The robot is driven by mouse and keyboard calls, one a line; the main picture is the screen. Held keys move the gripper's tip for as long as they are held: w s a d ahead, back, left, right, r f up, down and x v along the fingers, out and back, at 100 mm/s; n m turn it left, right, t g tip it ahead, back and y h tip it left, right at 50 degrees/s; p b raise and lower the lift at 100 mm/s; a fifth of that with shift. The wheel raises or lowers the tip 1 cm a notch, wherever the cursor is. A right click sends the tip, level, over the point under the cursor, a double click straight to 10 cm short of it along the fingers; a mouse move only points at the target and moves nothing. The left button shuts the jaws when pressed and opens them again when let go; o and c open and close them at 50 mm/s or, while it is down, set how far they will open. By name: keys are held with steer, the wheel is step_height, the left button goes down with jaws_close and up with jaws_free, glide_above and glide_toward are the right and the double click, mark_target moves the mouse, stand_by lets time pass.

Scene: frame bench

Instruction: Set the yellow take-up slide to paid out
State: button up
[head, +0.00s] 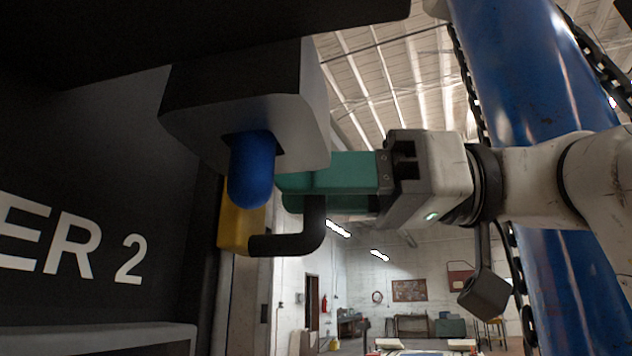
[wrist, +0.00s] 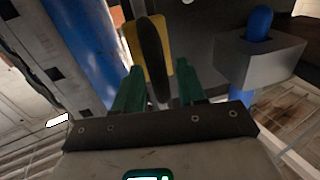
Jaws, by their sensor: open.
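The yellow take-up slide (head: 235,232) is a yellow block with a black bent handle (head: 290,243), partly hidden behind a blue rounded peg. In the wrist view the yellow slide (wrist: 162,38) lies just beyond my fingertips, and its black handle (wrist: 154,58) points back between them. My gripper (head: 292,186) has green fingers and reaches in from the right, behind the grey block and close to the slide. In the wrist view my gripper (wrist: 160,72) is open, with a finger on either side of the handle. I cannot tell whether either finger touches it.
A grey block (head: 245,115) with the blue peg (head: 252,170) through it hangs in front of the slide. In the wrist view the grey block (wrist: 258,62) is right of my fingers. A dark panel (head: 90,190) reading "ER 2" fills the left. The workshop behind is open.

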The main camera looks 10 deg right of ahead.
jaws_close()
stand_by(0.3)
stand_by(0.3)
